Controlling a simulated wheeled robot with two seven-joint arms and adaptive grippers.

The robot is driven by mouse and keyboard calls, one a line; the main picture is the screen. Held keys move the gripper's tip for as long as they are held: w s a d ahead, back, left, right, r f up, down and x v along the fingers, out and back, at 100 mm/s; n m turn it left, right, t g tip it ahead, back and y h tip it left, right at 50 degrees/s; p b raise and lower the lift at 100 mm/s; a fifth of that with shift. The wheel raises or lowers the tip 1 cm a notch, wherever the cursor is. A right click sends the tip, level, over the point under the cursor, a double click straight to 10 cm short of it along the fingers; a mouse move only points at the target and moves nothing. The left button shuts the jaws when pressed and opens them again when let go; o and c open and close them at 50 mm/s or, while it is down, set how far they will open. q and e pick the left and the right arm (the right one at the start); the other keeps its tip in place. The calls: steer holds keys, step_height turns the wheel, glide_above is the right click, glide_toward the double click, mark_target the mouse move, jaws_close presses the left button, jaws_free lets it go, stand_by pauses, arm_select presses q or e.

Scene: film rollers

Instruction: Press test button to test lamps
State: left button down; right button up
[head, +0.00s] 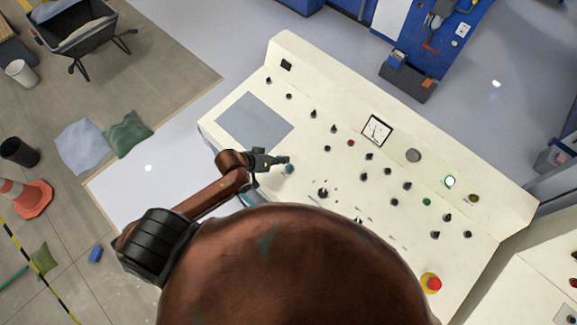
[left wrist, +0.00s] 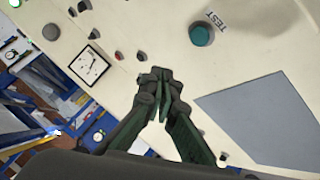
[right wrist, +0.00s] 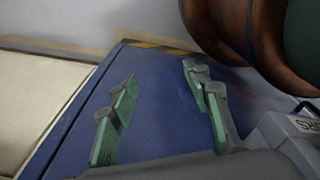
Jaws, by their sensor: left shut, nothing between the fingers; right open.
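The test button is a teal round button (left wrist: 201,35) with the word TEST (left wrist: 217,20) beside it on the cream control panel (head: 330,85). In the head view the teal button (head: 289,169) sits just below my left gripper's tips. My left gripper (head: 286,160) is shut and empty over the panel. In the left wrist view its closed tips (left wrist: 160,74) appear to the left of and below the button, seemingly not touching it. A lamp (head: 449,181) glows whitish green at the panel's right. My right gripper (right wrist: 160,78) is open and empty, away from the panel.
Dark knobs, a dial meter (head: 376,130), a grey plate (head: 256,121) and a red emergency stop (head: 431,283) are on the panel. My head view's lower middle is blocked by my own body. A blue surface (right wrist: 150,130) lies behind my right gripper.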

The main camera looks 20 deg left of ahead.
arm_select(q)
steer(key=shift+w+r+n+h, duration=0.3)
steer(key=shift+w+n, duration=0.1)
steer(key=shift+w, duration=0.45)
steer(key=shift+f, duration=0.1)
steer(key=b, duration=0.8)
glide_above(287, 168)
steer(key=f, duration=0.6)
steer(key=shift+s+f, duration=0.2)
steer(key=shift+w+f+b, duration=0.15)
steer(key=shift+f+b, duration=0.25)
steer(key=shift+f, duration=0.7)
steer(key=shift+f, duration=0.2)
steer(key=shift+f, duration=0.2)
